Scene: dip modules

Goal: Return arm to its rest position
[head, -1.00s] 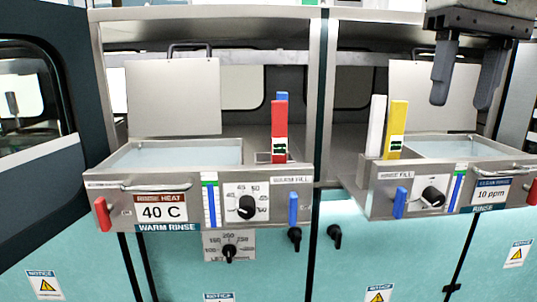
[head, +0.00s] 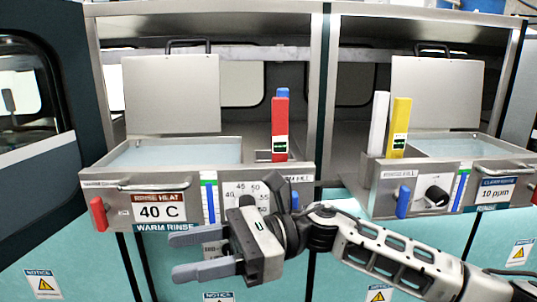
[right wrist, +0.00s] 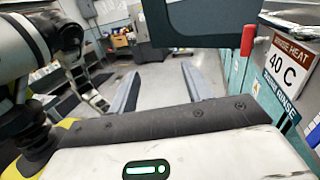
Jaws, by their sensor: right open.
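My right gripper (head: 190,255) is open and empty in the head view, held low in front of the left rinse unit and pointing left. Its arm comes in from the lower right. In the right wrist view its two fingers (right wrist: 160,85) are spread with nothing between them, and the floor shows beyond. The gripper hides part of the left unit's dial panel. The warm rinse module (head: 98,184) has its lid (head: 172,95) raised. My left gripper is not in view.
The clear rinse module (head: 385,190) stands at the right with its lid (head: 437,93) raised. Red (head: 280,125) and yellow (head: 400,125) upright pieces stand beside the basins. A red handle (head: 98,214) sticks out at the left unit's corner. The floor (right wrist: 158,70) looks open.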

